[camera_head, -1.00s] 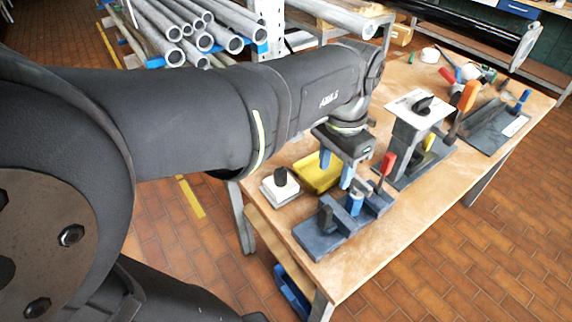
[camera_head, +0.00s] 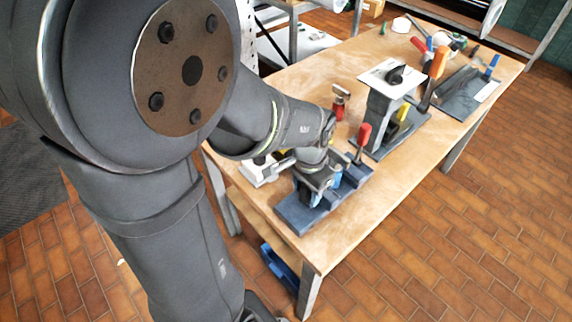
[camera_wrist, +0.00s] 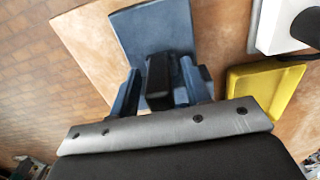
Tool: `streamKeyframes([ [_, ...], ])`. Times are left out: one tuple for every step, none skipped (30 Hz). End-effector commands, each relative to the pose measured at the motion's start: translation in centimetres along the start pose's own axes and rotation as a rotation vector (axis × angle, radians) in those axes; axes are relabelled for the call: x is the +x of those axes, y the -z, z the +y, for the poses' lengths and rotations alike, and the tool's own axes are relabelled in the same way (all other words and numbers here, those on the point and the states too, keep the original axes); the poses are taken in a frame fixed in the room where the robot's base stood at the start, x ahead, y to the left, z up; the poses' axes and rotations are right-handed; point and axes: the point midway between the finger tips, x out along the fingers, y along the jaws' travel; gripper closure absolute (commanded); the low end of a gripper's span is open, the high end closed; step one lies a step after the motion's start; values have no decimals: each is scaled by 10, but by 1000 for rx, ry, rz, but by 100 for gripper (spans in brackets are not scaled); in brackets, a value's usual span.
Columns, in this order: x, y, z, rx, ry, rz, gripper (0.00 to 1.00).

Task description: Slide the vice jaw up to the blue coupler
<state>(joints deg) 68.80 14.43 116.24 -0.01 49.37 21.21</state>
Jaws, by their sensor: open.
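The blue-grey vice (camera_head: 295,213) lies at the near end of the wooden table; its flat plate also shows in the wrist view (camera_wrist: 150,30). My gripper (camera_head: 312,195) is down over the vice. In the wrist view my gripper (camera_wrist: 160,88) has its two blue fingers apart, one on each side of the vice jaw's black upright knob (camera_wrist: 158,75). I cannot tell whether either finger touches it. The blue coupler is not clearly distinguishable, as my gripper covers much of the vice in the head view.
A yellow tray (camera_wrist: 262,95) and a white block (camera_wrist: 285,22) with a black knob lie beside the vice. A grey stand with a white top (camera_head: 390,76) is farther along. The table's right front is bare.

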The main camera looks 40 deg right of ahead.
Motion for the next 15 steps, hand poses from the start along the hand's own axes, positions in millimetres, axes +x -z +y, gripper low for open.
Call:
streamKeyframes([
  [4, 0, 0, 0, -1, -2, 56],
  [5, 0, 0, 0, 0, -1, 56],
  [6, 0, 0, 0, 0, 0, 56],
  [7, 0, 0, 0, 0, 0, 56],
  [8, 0, 0, 0, 0, 1, 56],
  [8, 0, 0, 0, 0, 1, 56],
  [8, 0, 0, 0, 0, 1, 56],
  [8, 0, 0, 0, 0, 1, 56],
  [8, 0, 0, 0, 0, 1, 56],
  [8, 0, 0, 0, 0, 1, 56],
  [8, 0, 0, 0, 0, 1, 56],
  [8, 0, 0, 0, 0, 1, 56],
  [8, 0, 0, 0, 0, 1, 62],
  [8, 0, 0, 0, 0, 1, 68],
  [8, 0, 0, 0, 0, 1, 76],
])
